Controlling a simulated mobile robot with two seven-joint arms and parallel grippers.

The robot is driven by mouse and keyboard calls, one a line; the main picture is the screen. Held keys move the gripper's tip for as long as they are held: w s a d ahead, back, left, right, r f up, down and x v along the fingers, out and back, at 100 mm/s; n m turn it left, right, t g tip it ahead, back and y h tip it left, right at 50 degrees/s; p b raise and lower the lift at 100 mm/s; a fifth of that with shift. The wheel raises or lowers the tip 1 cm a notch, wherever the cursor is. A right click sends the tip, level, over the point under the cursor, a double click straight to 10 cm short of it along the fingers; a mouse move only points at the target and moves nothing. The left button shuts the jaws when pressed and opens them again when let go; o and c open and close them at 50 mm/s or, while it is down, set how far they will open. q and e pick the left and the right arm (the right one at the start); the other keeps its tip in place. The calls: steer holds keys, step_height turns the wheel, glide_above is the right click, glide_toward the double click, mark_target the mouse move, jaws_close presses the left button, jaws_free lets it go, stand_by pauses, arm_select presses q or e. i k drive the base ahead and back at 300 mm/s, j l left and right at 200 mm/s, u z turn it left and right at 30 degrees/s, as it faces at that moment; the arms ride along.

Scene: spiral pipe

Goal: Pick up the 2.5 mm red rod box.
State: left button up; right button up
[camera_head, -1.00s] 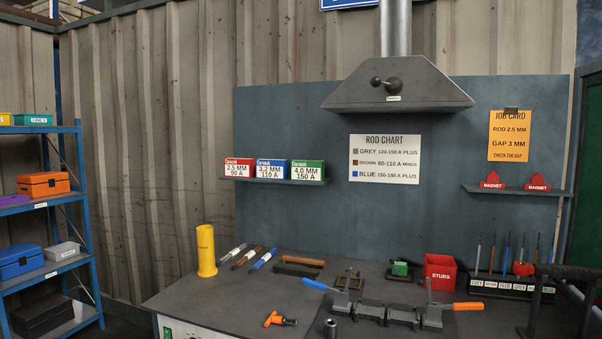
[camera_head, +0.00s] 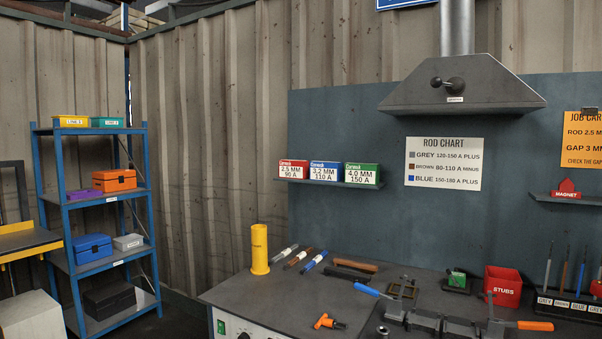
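The red 2.5 mm rod box (camera_head: 293,169), marked 90 A, stands at the left end of a small wall shelf (camera_head: 330,183) on the blue-grey back panel. A blue 3.2 mm box (camera_head: 324,171) and a green 4.0 mm box (camera_head: 361,174) stand beside it to the right. All of the red box's front label faces me. Neither of my grippers is in view.
The workbench (camera_head: 262,294) below holds a yellow tube (camera_head: 260,249), several rods, an orange-handled tool (camera_head: 329,322), clamps and a red stubs bin (camera_head: 503,286). A fume hood (camera_head: 462,88) hangs right of the shelf. A blue rack (camera_head: 62,215) stands at left.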

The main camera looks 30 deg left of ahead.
mark_target(288, 168)
steer(key=i+j+u, duration=0.35)
steer(key=j+u, duration=0.15)
steer(key=i+j+u, duration=0.15)
steer(key=u, duration=0.2)
steer(key=i+j+u, duration=0.2)
steer(key=u, duration=0.2)
steer(key=i+j+u, duration=0.5)
steer(key=u, duration=0.2)
steer(key=i+u, duration=0.25)
steer(key=u, duration=0.15)
steer(key=i+j+u, duration=0.1)
steer(key=i+u, duration=0.25)
steer(key=i+j, duration=0.1)
steer(key=i, duration=1.05)
steer(key=i+z, duration=0.65)
steer(key=i+j+z, duration=0.15)
steer(key=z, duration=0.2)
steer(key=i+l+z, duration=0.1)
steer(key=i+z, duration=0.45)
steer(key=z, duration=0.25)
steer(key=i+j+z, duration=0.1)
steer(key=i+z, duration=0.3)
steer(key=i+j+z, duration=0.1)
steer(key=i+z, duration=0.35)
steer(key=i+j+z, duration=0.2)
steer(key=z, duration=0.25)
steer(key=i+j, duration=0.05)
